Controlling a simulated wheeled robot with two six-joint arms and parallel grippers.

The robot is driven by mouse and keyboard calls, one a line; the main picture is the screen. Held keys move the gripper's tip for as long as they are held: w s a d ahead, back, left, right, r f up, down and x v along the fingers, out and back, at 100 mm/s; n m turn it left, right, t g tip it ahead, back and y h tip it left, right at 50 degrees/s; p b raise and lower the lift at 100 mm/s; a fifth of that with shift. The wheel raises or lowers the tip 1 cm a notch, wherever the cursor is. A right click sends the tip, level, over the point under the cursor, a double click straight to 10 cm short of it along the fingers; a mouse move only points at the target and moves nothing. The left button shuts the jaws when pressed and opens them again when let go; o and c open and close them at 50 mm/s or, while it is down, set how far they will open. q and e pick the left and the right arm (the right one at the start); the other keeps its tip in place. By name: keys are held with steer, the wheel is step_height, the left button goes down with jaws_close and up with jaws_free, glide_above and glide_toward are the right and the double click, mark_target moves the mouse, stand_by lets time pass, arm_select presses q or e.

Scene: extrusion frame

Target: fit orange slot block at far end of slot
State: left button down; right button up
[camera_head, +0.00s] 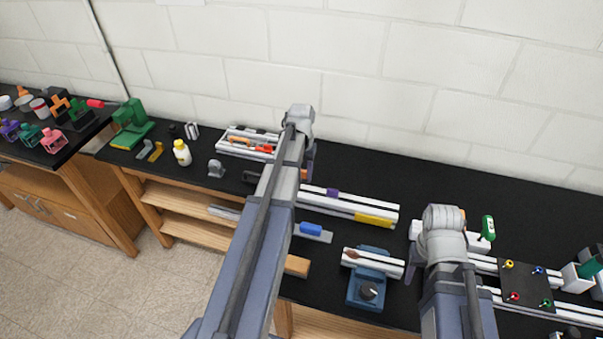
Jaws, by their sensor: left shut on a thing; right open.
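My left gripper (309,157) is mostly hidden behind its own wrist, near the left end of a pale slotted rail (345,203). A purple block (332,192) and a yellow block (375,219) sit on that rail. Orange pieces (241,141) lie in a pale tray (228,149) left of the gripper. I cannot tell whether one of them is the orange slot block. My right gripper (412,264) is open beside the right end of a short rail on a blue fixture (369,290), its fingers partly hidden by the wrist.
A blue block (311,229) and a tan block (297,266) lie near the front edge. A white bottle (182,153) stands at left. The black bench is clear behind the rail.

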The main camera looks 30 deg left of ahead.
arm_select(q)
steer(key=shift+f+b, duration=1.15)
steer(key=shift+f, duration=0.35)
arm_select(e)
steer(key=shift+f, duration=1.5)
arm_select(q)
steer(key=shift+f+b, duration=1.3)
arm_select(e)
steer(key=shift+f, duration=1.3)
arm_select(q)
steer(key=shift+c, duration=1.3)
jaws_free()
steer(key=shift+r, duration=0.15)
arm_select(e)
steer(key=shift+r, duration=0.2)
arm_select(q)
step_height(320, 180, up, 8)
steer(key=p, duration=0.8)
steer(key=shift+f, duration=0.2)
arm_select(e)
step_height(320, 180, up, 8)
steer(key=shift+f, duration=0.25)
arm_select(q)
steer(key=shift+f, duration=0.1)
